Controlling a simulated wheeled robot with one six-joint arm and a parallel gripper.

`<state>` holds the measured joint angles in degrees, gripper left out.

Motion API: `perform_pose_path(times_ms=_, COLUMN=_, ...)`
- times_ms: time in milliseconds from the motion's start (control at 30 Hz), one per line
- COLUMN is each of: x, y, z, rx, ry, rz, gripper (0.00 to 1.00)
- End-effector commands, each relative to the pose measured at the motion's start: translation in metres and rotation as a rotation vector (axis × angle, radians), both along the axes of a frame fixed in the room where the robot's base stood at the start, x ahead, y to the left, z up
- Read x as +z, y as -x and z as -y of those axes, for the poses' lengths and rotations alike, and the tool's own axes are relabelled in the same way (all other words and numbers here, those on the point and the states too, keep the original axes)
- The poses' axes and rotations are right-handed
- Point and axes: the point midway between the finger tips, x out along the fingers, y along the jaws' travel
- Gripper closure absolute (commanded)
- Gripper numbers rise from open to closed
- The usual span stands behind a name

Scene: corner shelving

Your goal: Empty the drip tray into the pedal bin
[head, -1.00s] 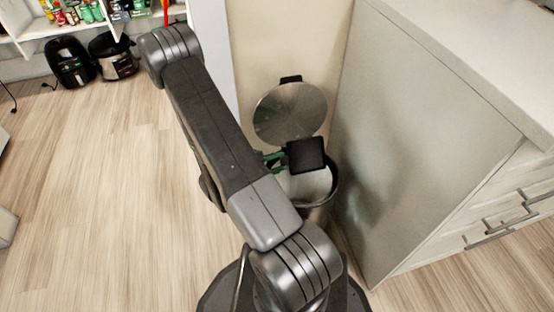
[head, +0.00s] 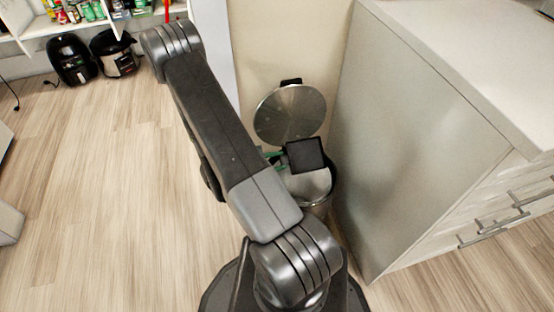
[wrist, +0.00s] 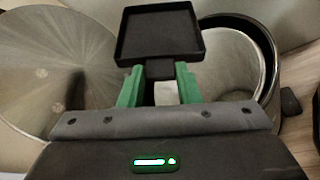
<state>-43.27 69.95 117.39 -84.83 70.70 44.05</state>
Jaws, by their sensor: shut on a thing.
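The drip tray (wrist: 160,35) is a small black square tray with a raised rim and a short tab. My gripper (wrist: 160,78) has green fingers shut on that tab. The tray's inside faces the wrist camera and looks empty. In the head view the drip tray (head: 305,155) is held over the mouth of the pedal bin (head: 320,190). The bin is a round metal bin with a dark rim, and its round lid (head: 290,114) stands open behind. In the wrist view the bin (wrist: 233,65) is partly hidden behind the tray and gripper. Its floor cannot be seen clearly.
A pale cabinet (head: 420,140) with drawers stands close on the bin's right. A wall is right behind the lid. My arm crosses the middle of the head view. Open wooden floor (head: 100,200) lies to the left, with two black appliances (head: 72,58) beyond.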

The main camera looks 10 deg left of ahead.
Motion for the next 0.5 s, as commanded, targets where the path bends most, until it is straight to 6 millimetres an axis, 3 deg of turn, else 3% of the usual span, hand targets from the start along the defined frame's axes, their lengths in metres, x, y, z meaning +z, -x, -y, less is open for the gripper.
perform_pose_path(times_ms=167, x=0.0011, y=-0.0002, z=-0.0001, rx=0.000, ry=0.004, rz=-0.010, gripper=0.97)
perform_pose_path(times_ms=500, x=0.0048, y=-0.0038, z=-0.0016, rx=0.000, ry=0.101, rz=-0.244, gripper=0.97)
